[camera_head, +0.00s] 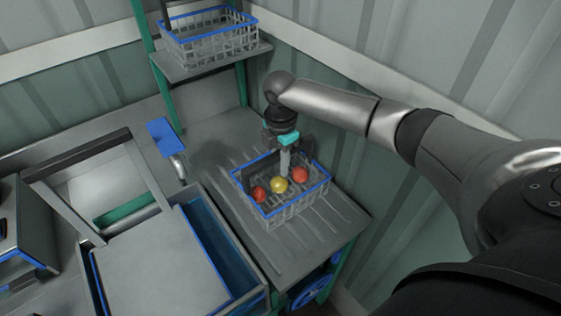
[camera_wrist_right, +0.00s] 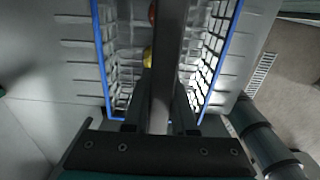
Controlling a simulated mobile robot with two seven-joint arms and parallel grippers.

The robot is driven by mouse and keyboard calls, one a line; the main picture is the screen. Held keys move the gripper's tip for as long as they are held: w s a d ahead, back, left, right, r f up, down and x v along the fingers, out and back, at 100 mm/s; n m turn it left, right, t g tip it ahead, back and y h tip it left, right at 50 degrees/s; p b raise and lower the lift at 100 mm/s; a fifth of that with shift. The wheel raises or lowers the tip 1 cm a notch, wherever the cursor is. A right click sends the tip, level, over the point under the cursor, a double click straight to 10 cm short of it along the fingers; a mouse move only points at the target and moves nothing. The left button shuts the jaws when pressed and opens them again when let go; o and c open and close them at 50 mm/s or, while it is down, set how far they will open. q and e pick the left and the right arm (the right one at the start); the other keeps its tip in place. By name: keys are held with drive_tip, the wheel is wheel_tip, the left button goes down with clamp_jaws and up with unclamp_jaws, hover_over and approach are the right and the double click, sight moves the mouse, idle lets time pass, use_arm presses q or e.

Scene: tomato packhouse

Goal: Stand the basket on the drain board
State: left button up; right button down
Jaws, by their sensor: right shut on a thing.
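The wire basket (camera_head: 298,207) with a blue rim is over the grooved drain board (camera_head: 325,225) in the head view, looking about upright. It holds red and yellow tomatoes. My right gripper (camera_head: 286,160) comes down from above and is shut on the basket's handle. In the right wrist view, my right gripper (camera_wrist_right: 160,118) has its fingers either side of the grey handle bar (camera_wrist_right: 168,60), and the basket's blue rim (camera_wrist_right: 101,60) lies below. I cannot tell whether the basket's underside touches the board. My left gripper is not in view.
Another blue-rimmed basket (camera_head: 210,40) stands on a shelf (camera_head: 212,62) at the back. A blue-edged basin (camera_head: 228,240) lies left of the board, beside a tap with a blue lever (camera_head: 165,136). A green post (camera_head: 242,85) and wall stand close behind.

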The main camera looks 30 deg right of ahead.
drive_tip(key=shift+f, duration=0.5)
idle(0.8)
drive_tip(key=c, duration=0.6)
unclamp_jaws()
drive_tip(key=shift+f, duration=0.1)
drive_tip(key=shift+c, duration=0.2)
drive_tip(key=c, duration=0.3)
wheel_tip(320, 180, up, 7)
drive_tip(key=p, duration=0.8)
